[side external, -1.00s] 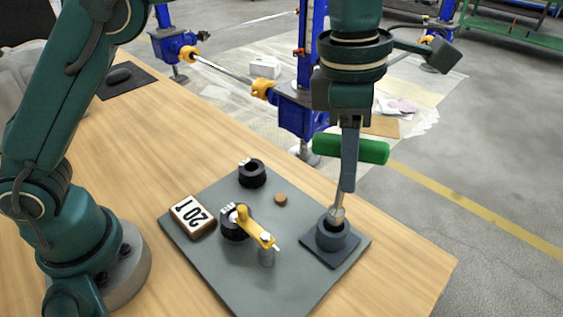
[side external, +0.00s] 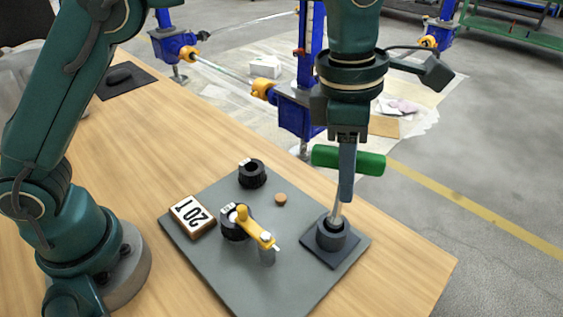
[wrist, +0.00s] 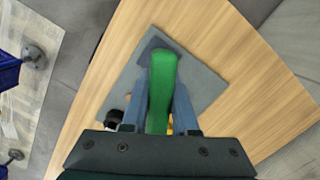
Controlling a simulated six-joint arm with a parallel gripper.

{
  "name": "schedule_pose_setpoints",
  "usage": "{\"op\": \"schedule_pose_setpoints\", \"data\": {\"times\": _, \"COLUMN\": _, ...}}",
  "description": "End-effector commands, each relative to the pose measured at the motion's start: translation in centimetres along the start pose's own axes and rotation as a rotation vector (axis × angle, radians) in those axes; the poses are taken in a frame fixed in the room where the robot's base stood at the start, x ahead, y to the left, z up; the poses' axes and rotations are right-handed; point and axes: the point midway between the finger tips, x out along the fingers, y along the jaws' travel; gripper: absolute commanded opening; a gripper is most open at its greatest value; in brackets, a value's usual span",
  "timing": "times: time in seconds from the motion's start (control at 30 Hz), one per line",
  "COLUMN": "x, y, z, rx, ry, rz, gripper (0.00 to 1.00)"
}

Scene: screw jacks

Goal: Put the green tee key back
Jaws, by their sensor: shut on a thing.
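The green tee key (side external: 372,163) is held upright by its handle in my gripper (side external: 347,180), which is shut on it. In the wrist view the green handle (wrist: 161,85) lies between the two fingers (wrist: 158,108). The pale shaft runs down to the dark round holder (side external: 331,241) on a square base at the right of the grey plate. The shaft's lower end is at the holder's mouth and seems to be partly inside; its tip is hidden.
The wooden table's right edge is close to the holder.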

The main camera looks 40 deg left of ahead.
Motion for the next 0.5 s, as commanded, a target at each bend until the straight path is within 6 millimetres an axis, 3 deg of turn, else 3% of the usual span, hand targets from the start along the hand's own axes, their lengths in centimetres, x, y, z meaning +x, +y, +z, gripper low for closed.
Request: {"op": "schedule_pose_setpoints", "data": {"times": 0.5, "x": 1.2, "y": 0.0, "z": -0.2, "rx": 0.000, "ry": -0.001, "rz": 0.000, "gripper": 0.00}}
